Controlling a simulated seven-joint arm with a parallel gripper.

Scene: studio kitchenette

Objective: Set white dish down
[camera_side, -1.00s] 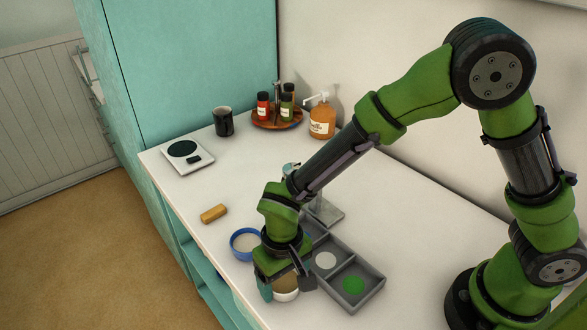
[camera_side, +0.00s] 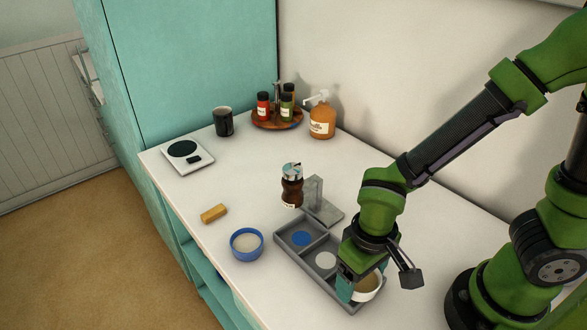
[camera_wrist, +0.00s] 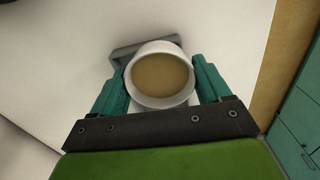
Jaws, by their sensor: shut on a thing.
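The white dish (camera_side: 368,290), with tan contents, is between the fingers of my gripper (camera_side: 362,286). The wrist view shows the dish (camera_wrist: 160,103) upright between the teal fingers (camera_wrist: 160,90). My gripper is shut on it at the right end of the grey tray (camera_side: 292,264). The tray has a compartment with a blue disc (camera_side: 301,238) and one with a white disc (camera_side: 326,260). My gripper and the dish cover the right-end compartment. I cannot tell whether the dish touches the tray floor.
A blue dish (camera_side: 247,256) stands left of the tray. A brown jar (camera_side: 291,188) and a grey stand (camera_side: 322,208) are behind it. A wooden block (camera_side: 214,214), scale (camera_side: 187,158), dark mug (camera_side: 223,122), spice turntable (camera_side: 277,121) and orange pump bottle (camera_side: 322,122) stand farther off.

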